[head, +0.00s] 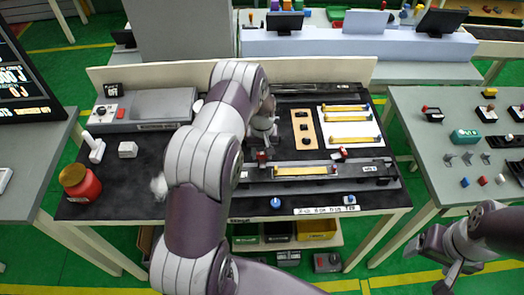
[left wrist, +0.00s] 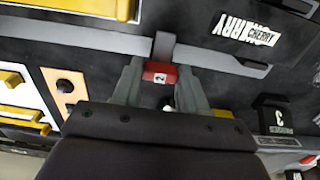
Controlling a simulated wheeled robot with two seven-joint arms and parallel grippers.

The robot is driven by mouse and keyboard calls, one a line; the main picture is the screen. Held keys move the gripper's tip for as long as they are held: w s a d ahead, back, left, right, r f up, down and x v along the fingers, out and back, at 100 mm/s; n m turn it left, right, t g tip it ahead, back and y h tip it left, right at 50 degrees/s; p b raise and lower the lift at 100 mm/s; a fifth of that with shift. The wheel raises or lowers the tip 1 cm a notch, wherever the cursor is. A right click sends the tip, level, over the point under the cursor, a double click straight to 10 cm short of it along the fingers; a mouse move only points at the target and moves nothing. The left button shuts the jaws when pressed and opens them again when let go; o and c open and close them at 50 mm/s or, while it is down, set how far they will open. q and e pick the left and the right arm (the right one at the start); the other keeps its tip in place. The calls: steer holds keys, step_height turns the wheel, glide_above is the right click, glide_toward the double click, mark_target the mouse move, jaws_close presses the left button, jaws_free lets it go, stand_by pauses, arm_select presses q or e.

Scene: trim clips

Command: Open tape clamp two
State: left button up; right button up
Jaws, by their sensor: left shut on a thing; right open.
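Tape clamp two is a red block (left wrist: 160,76) with a white label marked 2, at a grey bar in the left wrist view. In the head view its red part (head: 262,156) shows at the left end of the long black fixture (head: 318,180). My left gripper (left wrist: 160,82) is shut on this clamp, one finger on each side. It also shows in the head view (head: 262,146), partly behind my arm. Another red clamp (head: 340,154) sits towards the fixture's right end. My right gripper (head: 449,279) is open and empty at the lower right, away from the table.
Yellow strips (head: 348,118) lie on a white sheet behind the fixture, beside a wooden button panel (head: 304,129). A side table (head: 436,130) with small parts stands at the right.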

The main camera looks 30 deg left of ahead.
arm_select(q)
steer(key=shift+f+n+b, duration=0.1)
steer(key=shift+n+b, duration=0.65)
steer(key=shift+n, duration=0.45)
steer(key=n+b, duration=0.2)
steer(key=n, duration=0.2)
steer(key=shift+n, duration=0.3)
steer(key=n+b, duration=0.1)
steer(key=n, duration=0.2)
steer(key=n+b, duration=0.1)
steer(key=n, duration=0.3)
steer(key=shift+w+n, duration=0.1)
steer(key=shift+n, duration=0.2)
steer(key=shift+r+n, duration=0.2)
steer(key=shift+n, duration=0.1)
steer(key=o, duration=1.1)
steer(key=shift+c, duration=0.2)
